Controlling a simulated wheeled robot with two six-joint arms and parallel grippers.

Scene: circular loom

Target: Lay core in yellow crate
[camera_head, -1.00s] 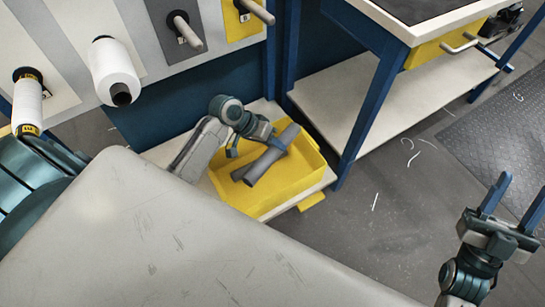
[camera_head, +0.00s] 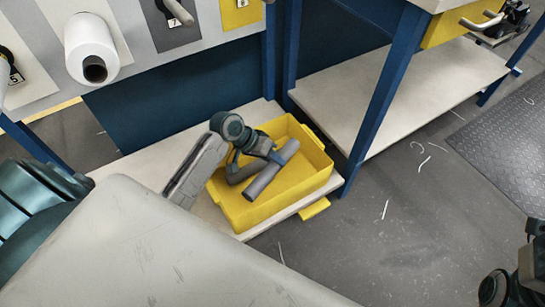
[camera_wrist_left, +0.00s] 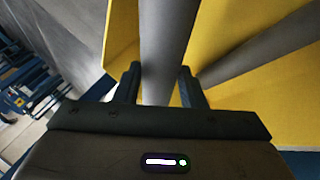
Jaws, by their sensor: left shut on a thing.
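The yellow crate (camera_head: 318,183) stands open on a low pale shelf in the head view. My left gripper (camera_head: 276,158) reaches down into it and is shut on a grey core (camera_head: 263,183), a plain tube held slanting within the crate's outline. In the left wrist view the held core (camera_wrist_left: 164,50) runs between the two fingers (camera_wrist_left: 158,78). A second grey core (camera_head: 243,173) is in the crate, partly hidden by my gripper; it shows diagonally on the right in the wrist view (camera_wrist_left: 265,52). I cannot tell whether the held core touches the crate floor. My right gripper's fingers are out of view.
A white spool (camera_head: 88,50) sits on a peg of the wall panel at upper left. A blue post (camera_head: 385,100) and a pale lower shelf (camera_head: 425,75) stand right of the crate. The grey floor (camera_head: 400,245) in front is mostly clear, with stray threads.

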